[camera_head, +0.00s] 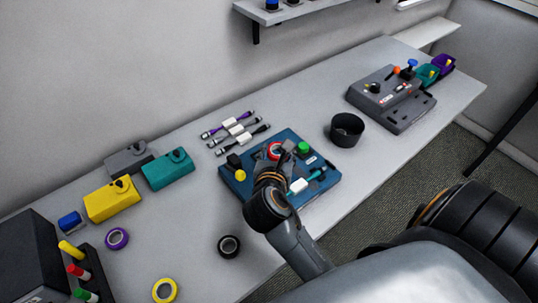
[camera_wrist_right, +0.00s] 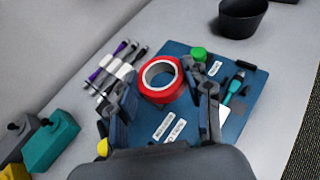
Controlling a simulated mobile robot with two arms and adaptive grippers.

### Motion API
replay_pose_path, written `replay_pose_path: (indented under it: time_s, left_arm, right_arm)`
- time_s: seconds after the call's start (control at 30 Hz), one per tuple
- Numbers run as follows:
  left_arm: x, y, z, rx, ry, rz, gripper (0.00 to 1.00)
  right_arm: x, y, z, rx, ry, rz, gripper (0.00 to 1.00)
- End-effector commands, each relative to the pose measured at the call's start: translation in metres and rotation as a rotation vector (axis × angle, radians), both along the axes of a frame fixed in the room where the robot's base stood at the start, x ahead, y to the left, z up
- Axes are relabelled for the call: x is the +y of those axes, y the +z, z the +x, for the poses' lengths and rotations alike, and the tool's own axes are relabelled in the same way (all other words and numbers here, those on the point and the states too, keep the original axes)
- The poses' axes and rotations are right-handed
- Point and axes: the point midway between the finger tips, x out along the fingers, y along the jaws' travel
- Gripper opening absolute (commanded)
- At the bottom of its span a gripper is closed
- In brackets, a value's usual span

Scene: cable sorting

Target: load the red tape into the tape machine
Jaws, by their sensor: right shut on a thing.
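The red tape (camera_wrist_right: 161,79) is a red roll with a pale core. My right gripper (camera_wrist_right: 164,86) has one finger on each side of it and is shut on it. In the head view the red tape (camera_head: 274,150) shows just past the right gripper (camera_head: 275,158), over the blue tape machine (camera_head: 240,187). The machine's blue base also fills much of the wrist view (camera_wrist_right: 228,132). It carries a green knob (camera_head: 303,147), a yellow knob and a white-and-teal part. My wrist hides its middle, and I cannot tell whether the tape touches the machine. My left gripper is out of view.
A black cup (camera_head: 346,130) stands right of the machine, and a grey device (camera_head: 392,98) lies beyond. Cables (camera_head: 232,130) lie behind. Purple (camera_head: 117,239), black (camera_head: 229,246) and yellow (camera_head: 164,290) tape rolls lie at left, with yellow (camera_head: 112,200) and teal (camera_head: 168,170) boxes.

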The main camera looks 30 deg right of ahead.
Motion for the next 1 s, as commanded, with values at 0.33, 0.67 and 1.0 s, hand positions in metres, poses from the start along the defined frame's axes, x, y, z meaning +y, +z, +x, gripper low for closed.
replay_pose_path:
  time_s: [0.33, 0.67, 1.0]
  left_arm:
    - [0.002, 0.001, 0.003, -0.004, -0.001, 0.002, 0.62]
    - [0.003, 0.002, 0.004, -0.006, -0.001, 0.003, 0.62]
    - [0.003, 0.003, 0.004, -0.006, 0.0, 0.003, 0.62]
  right_arm:
    - [-0.018, -0.054, 0.059, 0.001, 0.0, 0.001, 0.23]
    - [-0.021, -0.082, 0.072, 0.004, 0.0, 0.002, 0.23]
    - [-0.022, -0.101, 0.072, -0.001, 0.001, 0.001, 0.23]
